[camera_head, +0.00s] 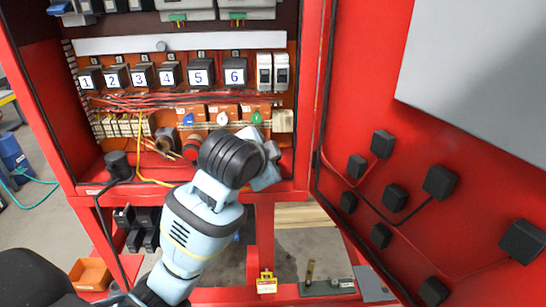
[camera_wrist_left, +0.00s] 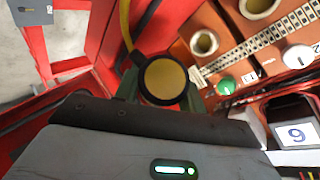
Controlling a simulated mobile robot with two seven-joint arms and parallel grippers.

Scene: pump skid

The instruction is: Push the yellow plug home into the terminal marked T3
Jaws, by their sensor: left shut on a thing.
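The yellow plug (camera_wrist_left: 165,79), a round yellow face with a dark rim, sits between the green-tinted fingers of my left gripper (camera_wrist_left: 160,92) in the left wrist view. The gripper is shut on it. In the head view my left wrist hides the plug and the fingers, at the lower right of the cabinet's inside. Two round pale-rimmed sockets, one (camera_wrist_left: 204,43) right of the plug and one at the top edge (camera_wrist_left: 257,6), show on orange panels. No T3 mark is legible, and I cannot tell whether the plug touches a terminal. My right gripper is not in view.
Numbered relays (camera_head: 200,73) line the cabinet above red wires (camera_head: 150,102). A green button (camera_wrist_left: 226,85) is close to the gripper. A black plug (camera_head: 117,161) with its cable is at left. The open red door (camera_head: 360,110) bounds the right side.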

